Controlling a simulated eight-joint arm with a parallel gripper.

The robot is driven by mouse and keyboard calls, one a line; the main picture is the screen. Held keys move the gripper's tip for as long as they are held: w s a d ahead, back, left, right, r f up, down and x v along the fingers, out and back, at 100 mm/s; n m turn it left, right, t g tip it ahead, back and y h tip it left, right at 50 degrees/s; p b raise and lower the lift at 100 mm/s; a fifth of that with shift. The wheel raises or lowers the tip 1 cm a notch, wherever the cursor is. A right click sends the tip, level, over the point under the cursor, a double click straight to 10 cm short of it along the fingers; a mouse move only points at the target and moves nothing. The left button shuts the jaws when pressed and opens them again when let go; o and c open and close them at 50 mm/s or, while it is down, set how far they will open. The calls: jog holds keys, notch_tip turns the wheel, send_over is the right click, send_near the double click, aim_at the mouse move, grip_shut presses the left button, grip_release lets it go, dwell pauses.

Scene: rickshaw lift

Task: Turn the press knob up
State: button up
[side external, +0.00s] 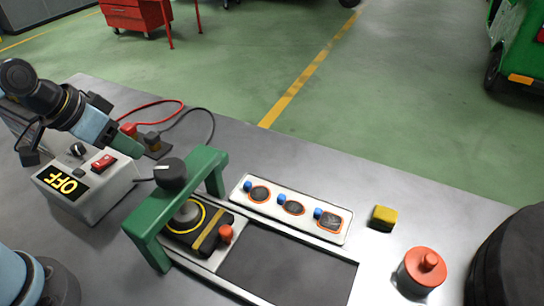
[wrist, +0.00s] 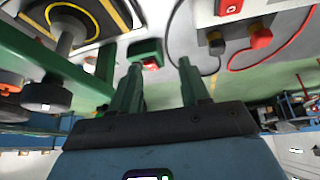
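A green press frame (side external: 150,215) stands on the bench, with a dark round knob (side external: 171,174) bearing a white mark on its top. A silver plunger (side external: 188,212) with a yellow ring is under the frame. In the wrist view the green frame (wrist: 40,62) is at the left with a dark knob (wrist: 47,97) beside it. My gripper (side external: 135,150) is left of the press knob and apart from it, above the bench. In the wrist view my gripper (wrist: 160,65) has its two green fingers spread with nothing between them.
A grey box (side external: 95,195) reading OFF, with a red switch (side external: 104,163), stands left of the press. Red and black plugs with cables lie behind. A white panel (side external: 293,208), a yellow block (side external: 383,217) and a red-topped cylinder (side external: 423,268) are to the right.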

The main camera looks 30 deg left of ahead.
jog(key=o, duration=0.5)
jog(key=m+h, duration=0.1)
jog(key=s+d+m+g+h, duration=0.1)
jog(key=shift+d+f+m+g+h, duration=0.15)
jog(key=shift+f+m+g+h, duration=0.15)
jog(key=shift+m+h, duration=0.1)
jog(key=shift+o, duration=0.3)
jog(key=m+h, duration=0.1)
jog(key=d+r+m+g+h, duration=0.1)
jog(key=m+h, duration=0.1)
jog(key=shift+s+d+r+m, duration=0.2)
jog(key=shift+s+m, duration=0.1)
jog(key=shift+s, duration=0.1)
jog(key=m+g+h, duration=0.1)
jog(key=m+h, duration=0.5)
jog(key=m, duration=0.3)
send_near(165, 167)
jog(key=x, duration=1)
jog(key=shift+w+d+f, duration=0.1)
jog(key=shift+d+f, duration=0.05)
jog(key=shift+d, duration=0.15)
jog(key=shift+c, duration=0.3)
jog(key=c, duration=0.9)
jog(key=shift+n, duration=0.3)
